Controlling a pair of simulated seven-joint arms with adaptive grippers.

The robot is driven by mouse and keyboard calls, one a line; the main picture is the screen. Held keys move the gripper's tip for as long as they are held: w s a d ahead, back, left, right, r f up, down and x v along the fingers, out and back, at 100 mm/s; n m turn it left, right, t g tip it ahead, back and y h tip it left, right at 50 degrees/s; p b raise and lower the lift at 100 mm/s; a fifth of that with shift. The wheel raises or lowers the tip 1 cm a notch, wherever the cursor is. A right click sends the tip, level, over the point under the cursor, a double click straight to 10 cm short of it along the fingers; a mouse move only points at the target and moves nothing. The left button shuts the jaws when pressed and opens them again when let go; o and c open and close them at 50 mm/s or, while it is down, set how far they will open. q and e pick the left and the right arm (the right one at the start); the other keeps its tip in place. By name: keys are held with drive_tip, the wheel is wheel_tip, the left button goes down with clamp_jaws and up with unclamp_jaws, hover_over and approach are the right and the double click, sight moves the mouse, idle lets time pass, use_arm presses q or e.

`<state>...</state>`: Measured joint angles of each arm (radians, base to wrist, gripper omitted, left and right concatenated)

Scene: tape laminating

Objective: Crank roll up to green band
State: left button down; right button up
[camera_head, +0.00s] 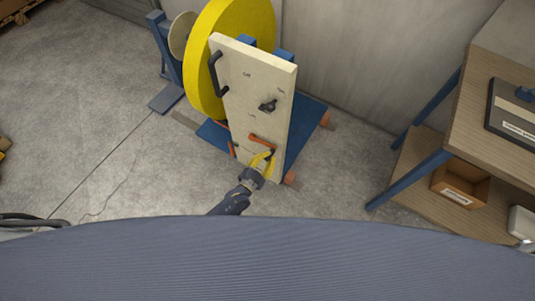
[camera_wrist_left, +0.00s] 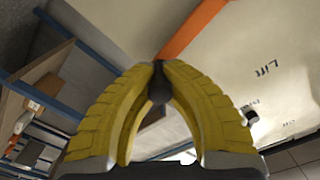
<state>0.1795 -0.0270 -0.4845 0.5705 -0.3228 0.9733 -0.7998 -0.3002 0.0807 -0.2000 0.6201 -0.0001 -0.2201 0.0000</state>
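A large yellow roll (camera_head: 203,72) stands upright in a blue stand, behind a pale panel (camera_head: 255,85). On the panel's lower part is an orange crank arm (camera_head: 261,140); it also shows in the left wrist view (camera_wrist_left: 190,30). My left gripper (camera_head: 268,157) is at the crank's end, low on the panel. In the left wrist view its yellow fingers (camera_wrist_left: 158,72) close around the crank's dark round knob (camera_wrist_left: 159,88), their tips meeting beyond it. No green band can be made out. My right gripper is not in view.
The panel carries a black handle (camera_head: 216,74) and a black knob (camera_head: 268,106). At right stands a wooden shelf unit (camera_head: 500,75) with blue legs, with a cardboard box (camera_head: 461,184) on its lower shelf. Concrete floor (camera_head: 90,130) is open at left.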

use_arm(q)
drive_tip(key=shift+s+d+f+m, duration=0.1)
drive_tip(key=shift+s+f+m, duration=0.15)
drive_tip(key=shift+f, duration=0.2)
drive_tip(key=shift+s+d+f+m, duration=0.1)
drive_tip(key=shift+f+m, duration=0.25)
drive_tip(key=shift+f, duration=0.25)
drive_tip(key=c, duration=1.2)
unclamp_jaws()
drive_tip(key=shift+w+a+r, duration=0.15)
drive_tip(key=shift+w+r, duration=0.05)
drive_tip(key=v, duration=1.2)
